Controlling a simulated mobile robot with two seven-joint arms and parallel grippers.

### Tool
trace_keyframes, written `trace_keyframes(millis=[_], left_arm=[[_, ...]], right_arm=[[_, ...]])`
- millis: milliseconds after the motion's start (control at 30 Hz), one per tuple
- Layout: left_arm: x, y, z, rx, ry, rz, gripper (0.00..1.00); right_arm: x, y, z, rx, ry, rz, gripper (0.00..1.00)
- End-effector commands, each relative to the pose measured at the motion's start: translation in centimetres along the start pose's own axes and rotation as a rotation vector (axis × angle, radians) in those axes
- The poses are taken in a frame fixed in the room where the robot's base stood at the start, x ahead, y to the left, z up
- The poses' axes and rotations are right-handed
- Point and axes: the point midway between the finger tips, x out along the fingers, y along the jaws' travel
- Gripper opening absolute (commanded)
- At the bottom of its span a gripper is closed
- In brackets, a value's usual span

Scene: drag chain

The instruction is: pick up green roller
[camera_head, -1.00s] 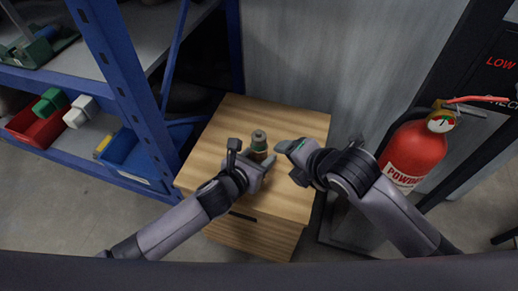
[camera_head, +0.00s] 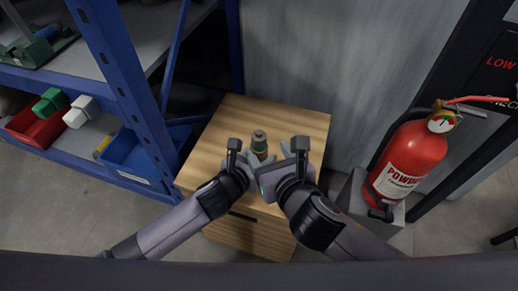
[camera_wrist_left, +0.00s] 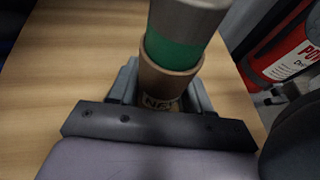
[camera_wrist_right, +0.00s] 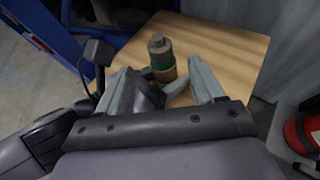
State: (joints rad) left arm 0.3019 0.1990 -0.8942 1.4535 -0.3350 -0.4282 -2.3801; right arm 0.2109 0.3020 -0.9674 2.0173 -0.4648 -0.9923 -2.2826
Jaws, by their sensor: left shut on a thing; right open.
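The green roller (camera_head: 259,142) stands upright on the wooden cabinet, with a grey top and a green band. In the left wrist view its green band (camera_wrist_left: 172,53) rises out of a brown cup-like lower part (camera_wrist_left: 165,80) with lettering. My left gripper (camera_wrist_left: 160,95) is shut around that brown lower part. My right gripper (camera_wrist_right: 165,85) is open and empty, close beside the roller on its right in the head view. In the right wrist view the roller (camera_wrist_right: 161,60) shows beyond and between the right fingers, with the left gripper's finger next to it.
The wooden cabinet (camera_head: 205,163) has bare top around the roller. A blue shelf (camera_head: 118,75) with a red bin (camera_head: 32,128) and a blue bin (camera_head: 130,158) stands to the left. A fire extinguisher (camera_head: 408,160) stands to the right. A grey wall is behind.

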Motion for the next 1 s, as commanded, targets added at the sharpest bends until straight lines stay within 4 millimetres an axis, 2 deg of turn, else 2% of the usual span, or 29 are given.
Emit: trace_keyframes(millis=[133, 433, 733, 1000], left_arm=[[0.0, 0.0, 0.0, 0.000, 0.000, 0.000, 0.20], [0.0, 0.0, 0.0, 0.000, 0.000, 0.000, 0.20], [0.0, 0.0, 0.0, 0.000, 0.000, 0.000, 0.20], [0.0, 0.0, 0.0, 0.000, 0.000, 0.000, 0.20]], right_arm=[[1.8, 0.0, 0.0, 0.002, 0.000, -0.001, 0.67], [3.5, 0.0, 0.0, 0.002, 0.001, -0.001, 0.67], [7.0, -0.1, 0.0, 0.003, 0.001, -0.001, 0.67], [7.7, -0.1, 0.0, 0.003, 0.000, 0.001, 0.67]])
